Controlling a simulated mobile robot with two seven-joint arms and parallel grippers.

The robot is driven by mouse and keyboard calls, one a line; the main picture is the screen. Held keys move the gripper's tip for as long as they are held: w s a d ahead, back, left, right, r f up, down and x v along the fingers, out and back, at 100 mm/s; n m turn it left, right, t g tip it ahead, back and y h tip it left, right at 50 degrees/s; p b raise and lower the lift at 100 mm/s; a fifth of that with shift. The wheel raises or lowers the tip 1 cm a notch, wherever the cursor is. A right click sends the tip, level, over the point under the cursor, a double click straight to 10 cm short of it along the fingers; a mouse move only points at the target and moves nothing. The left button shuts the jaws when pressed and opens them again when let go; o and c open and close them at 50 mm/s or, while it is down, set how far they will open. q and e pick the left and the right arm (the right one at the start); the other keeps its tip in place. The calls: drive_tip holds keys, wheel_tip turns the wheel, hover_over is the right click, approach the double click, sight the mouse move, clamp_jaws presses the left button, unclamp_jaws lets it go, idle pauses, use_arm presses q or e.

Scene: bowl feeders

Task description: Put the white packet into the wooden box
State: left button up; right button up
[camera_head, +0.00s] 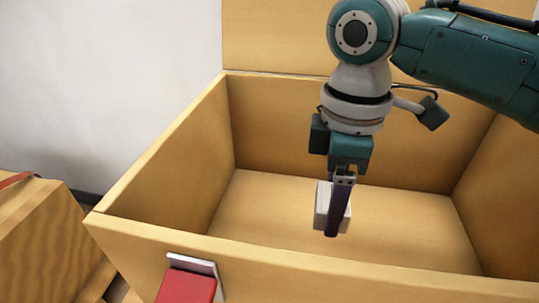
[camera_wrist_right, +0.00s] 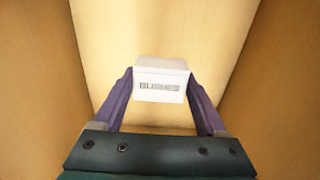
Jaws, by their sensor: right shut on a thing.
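The wooden box (camera_head: 150,235) stands open in front of me, and its bare floor also shows in the right wrist view (camera_wrist_right: 160,30). My right gripper (camera_head: 334,232) reaches down into the box from above. It is shut on the white packet (camera_head: 321,205), which hangs between the fingers inside the box walls. In the right wrist view the packet (camera_wrist_right: 160,75) shows a dark printed strip on its face, with a purple finger on each side. I cannot tell the exact gap between packet and floor. My left gripper is not in view.
A red thing with a pale plate (camera_head: 188,285) is at the box's front wall. Another wooden box (camera_head: 40,240) stands at the left. A raised wooden panel (camera_head: 275,35) rises behind the open box. The visible box floor around the packet is clear.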

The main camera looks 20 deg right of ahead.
sight(323, 244)
wheel_tip(323, 244, down, 7)
drive_tip(key=shift+r+b, duration=0.1)
drive_tip(key=shift+b, duration=0.8)
drive_tip(key=shift+f, duration=0.25)
drive_tip(key=o, duration=1.5)
drive_tip(key=shift+c, duration=0.2)
drive_tip(key=shift+r, duration=0.1)
